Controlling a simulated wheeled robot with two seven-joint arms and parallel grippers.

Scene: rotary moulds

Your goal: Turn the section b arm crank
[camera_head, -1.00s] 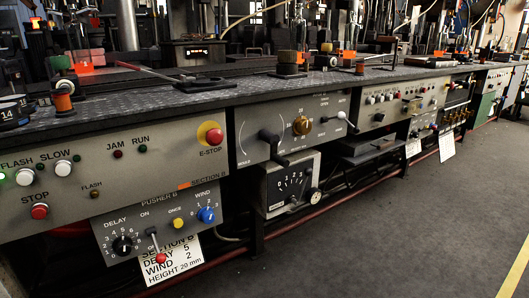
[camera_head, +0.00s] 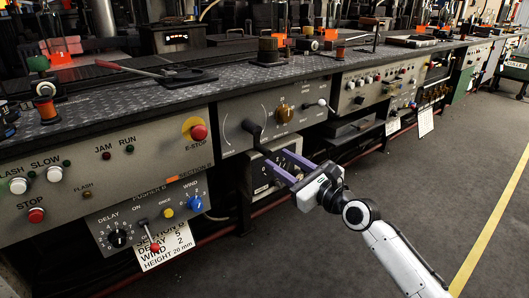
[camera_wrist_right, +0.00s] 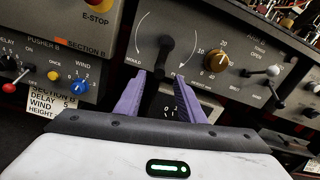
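The black arm crank (camera_head: 254,130) sits on the grey panel beside a curved scale and hangs downward from its pivot. It also shows in the right wrist view (camera_wrist_right: 166,44). My right gripper (camera_head: 279,160) is in front of the panel, just below and right of the crank in the head view. Its two purple fingers are spread apart. In the wrist view the crank lies above and between the fingertips (camera_wrist_right: 160,75); whether they reach around its handle I cannot tell. My left gripper is not in view.
A brass-coloured knob (camera_head: 284,114) and a white-tipped lever (camera_head: 322,103) are right of the crank. A dial box (camera_head: 258,178) sits below, partly hidden by my gripper. The Pusher B panel (camera_head: 178,205) hangs at left. Open floor (camera_head: 440,160) lies to the right.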

